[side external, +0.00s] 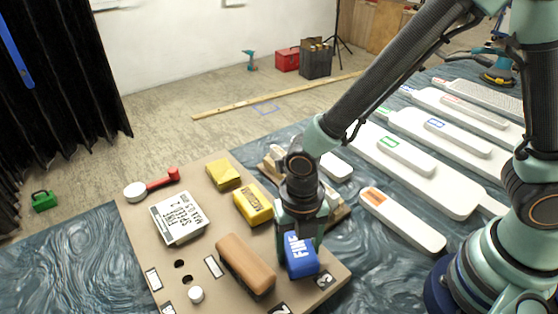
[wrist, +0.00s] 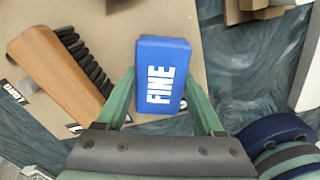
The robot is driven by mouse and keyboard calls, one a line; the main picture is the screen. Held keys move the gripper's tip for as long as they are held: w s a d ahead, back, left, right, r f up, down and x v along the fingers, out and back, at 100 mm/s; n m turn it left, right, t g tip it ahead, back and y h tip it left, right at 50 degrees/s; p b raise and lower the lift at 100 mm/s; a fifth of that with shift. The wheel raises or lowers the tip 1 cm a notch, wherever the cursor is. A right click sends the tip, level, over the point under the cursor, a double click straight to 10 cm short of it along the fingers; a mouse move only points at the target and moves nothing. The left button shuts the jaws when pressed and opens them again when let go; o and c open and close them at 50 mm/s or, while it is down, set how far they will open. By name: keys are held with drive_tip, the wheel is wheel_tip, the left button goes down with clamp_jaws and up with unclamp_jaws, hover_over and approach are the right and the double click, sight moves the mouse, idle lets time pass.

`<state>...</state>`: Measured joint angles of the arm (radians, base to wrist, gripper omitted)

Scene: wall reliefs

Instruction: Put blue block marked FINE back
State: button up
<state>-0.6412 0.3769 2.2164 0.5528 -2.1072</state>
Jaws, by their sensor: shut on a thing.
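The blue block marked FINE (side external: 300,256) is between the jaws of my gripper (side external: 298,236), over the near right part of the tan board (side external: 218,230). In the wrist view the blue block (wrist: 161,75) shows its white FINE lettering, with the green fingers of my gripper (wrist: 162,108) on either side of its near end. I cannot tell whether the block touches the board or is held just above it.
A wooden-handled brush (side external: 246,264) lies left of the block. Yellow blocks (side external: 253,206), a white sign box (side external: 180,217) and a red-handled tool (side external: 163,179) lie farther back. White paddles (side external: 402,219) rest on the swirled blue surface at right.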

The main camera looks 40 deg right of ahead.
sight(297, 246)
drive_tip(key=o, duration=1.3)
drive_tip(key=shift+f, duration=0.1)
wheel_tip(297, 246, up, 12)
drive_tip(key=f, duration=0.1)
drive_tip(key=w+d+r+m+t, duration=0.1)
drive_tip(key=d+r+m, duration=0.4)
drive_tip(key=d+m, duration=0.5)
drive_tip(key=d+r+m+t, duration=0.4)
drive_tip(key=d+m, duration=0.6)
drive_tip(key=m, duration=1.1)
drive_tip(key=shift+w+r+t, duration=0.3)
drive_tip(key=shift+w+r, duration=0.05)
drive_tip(key=shift+r, duration=0.5)
